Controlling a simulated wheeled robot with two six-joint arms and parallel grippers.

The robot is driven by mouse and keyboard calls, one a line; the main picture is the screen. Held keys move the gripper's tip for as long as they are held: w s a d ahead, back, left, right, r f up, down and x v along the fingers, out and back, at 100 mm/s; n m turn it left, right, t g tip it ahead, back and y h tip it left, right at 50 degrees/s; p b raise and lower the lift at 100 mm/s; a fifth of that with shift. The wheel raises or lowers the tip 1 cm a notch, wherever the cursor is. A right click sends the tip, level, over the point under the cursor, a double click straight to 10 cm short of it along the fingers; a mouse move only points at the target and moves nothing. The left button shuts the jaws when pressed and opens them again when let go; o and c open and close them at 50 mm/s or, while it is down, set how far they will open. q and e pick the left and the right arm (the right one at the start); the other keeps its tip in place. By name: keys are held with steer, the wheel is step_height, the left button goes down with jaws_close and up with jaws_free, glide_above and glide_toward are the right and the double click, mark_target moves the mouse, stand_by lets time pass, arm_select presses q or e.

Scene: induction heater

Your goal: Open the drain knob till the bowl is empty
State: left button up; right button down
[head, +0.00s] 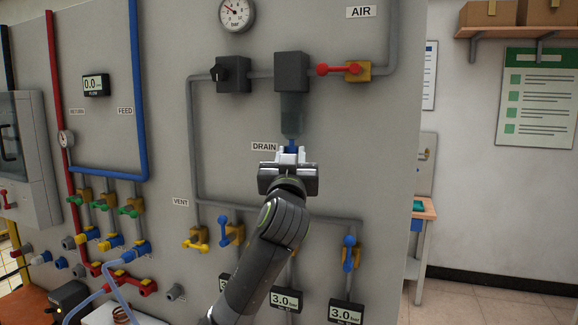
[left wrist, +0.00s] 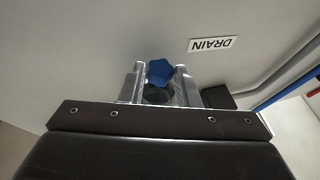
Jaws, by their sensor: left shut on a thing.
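The blue drain knob (head: 292,146) sits below the clear bowl (head: 292,113), which hangs under a dark block on the grey panel. The DRAIN label (head: 264,147) is just left of it. My left gripper (head: 291,155) reaches up from below and is shut on the knob. In the left wrist view the blue lobed knob (left wrist: 160,71) lies between the two metal fingers (left wrist: 160,85). Part of the knob is hidden by the fingers. The bowl looks dim and greyish; I cannot tell its liquid level. My right gripper is not in view.
A dark block with a black knob (head: 233,74) is left of the bowl's block, and a red-handled valve (head: 343,70) is right. A grey pipe (head: 193,140) runs down the left. Blue valves (head: 349,253) and pressure displays (head: 346,311) are below.

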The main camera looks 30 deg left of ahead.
arm_select(q)
steer(key=shift+w+d+n+g+y+b, duration=0.2)
steer(key=shift+n+g+y+b, duration=1.4)
steer(key=shift+g, duration=0.55)
steer(key=shift+w+d+n+g+y+b, duration=0.15)
steer(key=shift+w+n+g+y+b, duration=0.1)
steer(key=shift+n+g+y+b, duration=1.45)
steer(key=shift+w+d+n+g+y+b, duration=0.2)
steer(key=shift+n+g+y+b, duration=0.8)
steer(key=shift+g+y+b, duration=1.15)
steer(key=shift+g+p, duration=0.6)
steer(key=shift+p, duration=0.05)
steer(key=shift+h, duration=0.25)
steer(key=o, duration=1)
steer(key=shift+c, duration=0.2)
steer(key=shift+s+r, duration=0.15)
steer(key=shift+s, duration=0.05)
